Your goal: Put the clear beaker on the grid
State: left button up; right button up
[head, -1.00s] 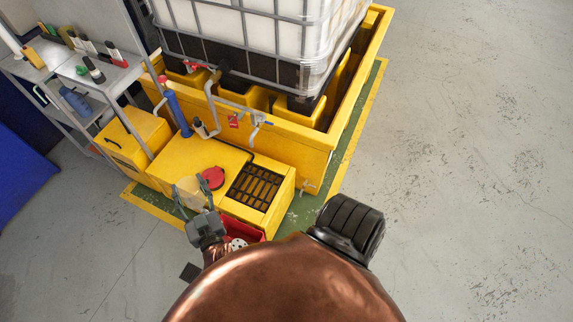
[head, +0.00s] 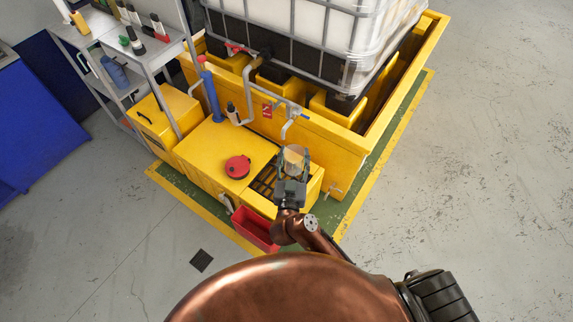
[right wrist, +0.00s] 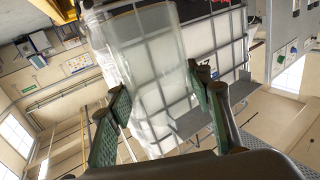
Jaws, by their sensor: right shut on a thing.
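The clear beaker (head: 294,155) is held by my right gripper (head: 291,172) in the head view. In that view it overlaps the right part of the black grid (head: 262,184), which is set in the yellow cabinet top; I cannot tell the height between them. The gripper and beaker hide part of the grid. In the right wrist view the see-through beaker (right wrist: 150,75) stands between the two green-padded fingers of the right gripper (right wrist: 158,90). My left gripper is not in view.
A red round lid (head: 238,167) lies on the yellow cabinet (head: 203,150) left of the grid. A tap (head: 289,127) and pipes stand just behind. A red bin (head: 255,229) is in front. A caged white tank (head: 330,30) stands at the back.

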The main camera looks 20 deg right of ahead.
pick_arm(q)
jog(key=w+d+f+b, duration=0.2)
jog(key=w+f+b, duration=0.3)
jog(key=b, duration=0.6)
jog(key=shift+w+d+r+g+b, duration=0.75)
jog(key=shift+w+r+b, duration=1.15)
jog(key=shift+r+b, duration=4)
pick_arm(e)
jog(key=w+d+f+n+y+b, duration=0.1)
jog(key=w+f, duration=0.7)
jog(key=f, duration=0.8)
jog(key=w+d+f+n+y+b, duration=0.1)
jog(key=w+f+b, duration=0.3)
jog(key=w+f, duration=0.5)
jog(key=w+d+f+n+t+y+b, duration=0.1)
jog(key=w+f, duration=0.7)
jog(key=f, duration=1.5)
jog(key=shift+w+d+f+y+b, duration=0.1)
jog(key=shift+w+d+y+b, duration=0.2)
jog(key=shift+y+b, duration=0.5)
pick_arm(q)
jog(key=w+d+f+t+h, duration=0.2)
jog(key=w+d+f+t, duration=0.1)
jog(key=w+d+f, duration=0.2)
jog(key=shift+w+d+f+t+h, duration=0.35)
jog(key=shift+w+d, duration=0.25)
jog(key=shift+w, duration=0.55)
pick_arm(e)
jog(key=shift+s+f, duration=0.1)
jog(key=shift+f, duration=0.05)
